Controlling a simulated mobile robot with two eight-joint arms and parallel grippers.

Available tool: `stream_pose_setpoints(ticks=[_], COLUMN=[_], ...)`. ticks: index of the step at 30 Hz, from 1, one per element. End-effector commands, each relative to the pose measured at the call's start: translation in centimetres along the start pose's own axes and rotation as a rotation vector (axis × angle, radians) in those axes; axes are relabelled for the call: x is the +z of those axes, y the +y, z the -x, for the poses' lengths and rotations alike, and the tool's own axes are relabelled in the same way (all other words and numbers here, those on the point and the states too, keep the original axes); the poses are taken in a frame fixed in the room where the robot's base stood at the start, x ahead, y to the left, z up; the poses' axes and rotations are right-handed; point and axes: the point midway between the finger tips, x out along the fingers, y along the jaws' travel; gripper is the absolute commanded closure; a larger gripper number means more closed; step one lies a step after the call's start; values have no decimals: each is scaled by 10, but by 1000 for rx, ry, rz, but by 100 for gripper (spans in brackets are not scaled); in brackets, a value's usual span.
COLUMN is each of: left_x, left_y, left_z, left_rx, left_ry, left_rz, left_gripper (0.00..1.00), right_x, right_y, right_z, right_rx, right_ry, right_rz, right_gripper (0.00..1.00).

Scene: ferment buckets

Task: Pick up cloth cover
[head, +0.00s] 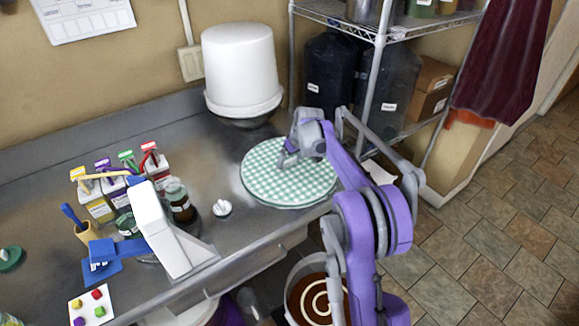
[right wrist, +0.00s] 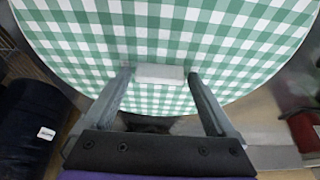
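The cloth cover (head: 262,172) is a round green-and-white checked piece lying flat on the steel counter near its right end. It also fills much of the right wrist view (right wrist: 240,45), with a small white tab (right wrist: 160,74) on it. My right gripper (head: 290,160) is over the cover and hides part of it. In the right wrist view its two fingers (right wrist: 160,80) are apart, one on each side of the tab. I cannot tell whether they touch the tab.
A white bucket (head: 240,65) stands behind the cover. A wire shelf (head: 400,32) with dark jugs is at the right. A bucket with brown contents (head: 305,285) stands below the counter.

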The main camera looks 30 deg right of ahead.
Motion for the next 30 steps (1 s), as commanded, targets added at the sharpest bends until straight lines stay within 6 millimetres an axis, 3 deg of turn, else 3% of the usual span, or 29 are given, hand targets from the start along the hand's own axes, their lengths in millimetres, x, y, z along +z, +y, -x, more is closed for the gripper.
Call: stream_pose_setpoints(ticks=[2, 12, 21, 30], left_x=[0, 0, 0, -3], left_y=[0, 0, 0, 0], left_z=[0, 0, 0, 3], left_rx=[0, 0, 0, 0], left_ry=[0, 0, 0, 3], left_rz=[0, 0, 0, 0], left_gripper=[0, 0, 0, 0], right_x=[0, 0, -3, -24], right_y=[0, 0, 0, 0], right_z=[0, 0, 6, 59], right_rx=[0, 0, 0, 0], right_ry=[0, 0, 0, 1], right_rz=[0, 0, 0, 0], right_gripper=[25, 85, 85, 85])
